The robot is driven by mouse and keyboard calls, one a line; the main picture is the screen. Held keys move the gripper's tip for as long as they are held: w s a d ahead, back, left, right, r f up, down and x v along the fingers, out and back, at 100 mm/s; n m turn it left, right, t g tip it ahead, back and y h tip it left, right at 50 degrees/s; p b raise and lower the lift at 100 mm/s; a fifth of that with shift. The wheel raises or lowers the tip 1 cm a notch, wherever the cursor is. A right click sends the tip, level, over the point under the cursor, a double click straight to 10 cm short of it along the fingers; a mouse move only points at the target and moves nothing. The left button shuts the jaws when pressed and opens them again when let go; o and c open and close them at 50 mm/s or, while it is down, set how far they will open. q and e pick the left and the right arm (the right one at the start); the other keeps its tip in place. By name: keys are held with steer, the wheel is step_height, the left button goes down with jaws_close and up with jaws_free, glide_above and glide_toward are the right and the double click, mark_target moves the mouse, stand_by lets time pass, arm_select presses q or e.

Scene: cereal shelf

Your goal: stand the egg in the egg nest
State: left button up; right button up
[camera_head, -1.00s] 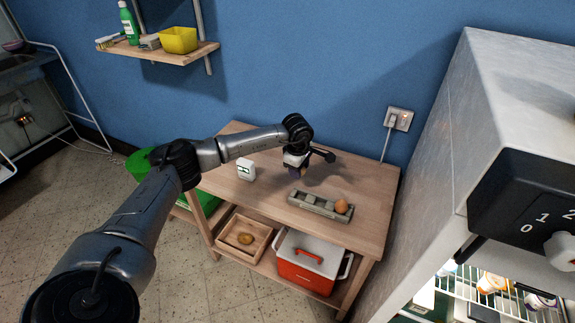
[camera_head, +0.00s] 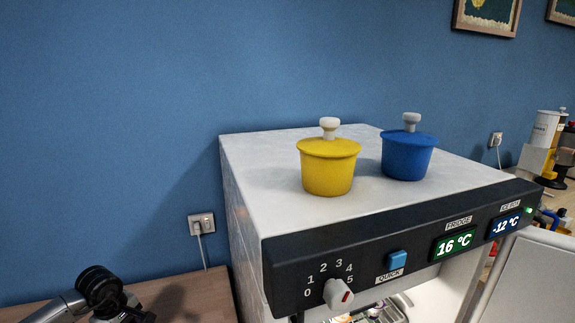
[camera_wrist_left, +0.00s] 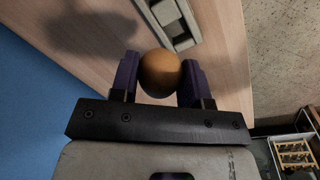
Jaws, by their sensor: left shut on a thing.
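My left gripper (camera_wrist_left: 160,64) is shut on a brown egg (camera_wrist_left: 159,76), held between its two purple fingers in the left wrist view. A grey block with recesses (camera_wrist_left: 182,44), which looks like the egg nest, lies on the wooden table at the top of that view, beyond the egg and apart from it; its far part is cut off. In the head view only my left wrist (camera_head: 105,292) shows at the lower left; its fingers, the egg and the nest are out of that frame. My right gripper is in neither view.
In the head view a white fridge (camera_head: 270,190) stands right of the wooden table (camera_head: 200,292), with a yellow pot (camera_head: 327,172) and a blue pot (camera_head: 407,160) on top. A wall socket (camera_head: 201,223) is behind the table.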

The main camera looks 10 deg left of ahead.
arm_select(q)
steer(key=s+d+r+m+p, duration=0.25)
steer(key=d+m, duration=0.25)
steer(key=d, duration=0.3)
steer(key=s+d+r+m+g+h+p, duration=0.1)
steer(key=d+r+m, duration=0.3)
steer(key=d, duration=0.4)
steer(key=s+d+r+m+p, duration=0.1)
steer(key=s+d+r+m, duration=0.15)
steer(key=d+m, duration=0.4)
steer(key=d+r+p, duration=0.5)
steer(key=d+r, duration=0.3)
steer(key=r, duration=0.1)
steer(key=s+r+p, duration=0.2)
steer(key=r+p, duration=1)
steer(key=s+r+p, duration=0.3)
steer(key=r+p, duration=0.9)
steer(key=p, duration=0.1)
steer(key=s+r+p, duration=0.2)
steer(key=r+p, duration=1)
steer(key=p, duration=0.1)
steer(key=shift+s+d+r+m, duration=0.15)
steer(key=shift+s+r+m, duration=0.15)
steer(key=shift+r+m, duration=0.1)
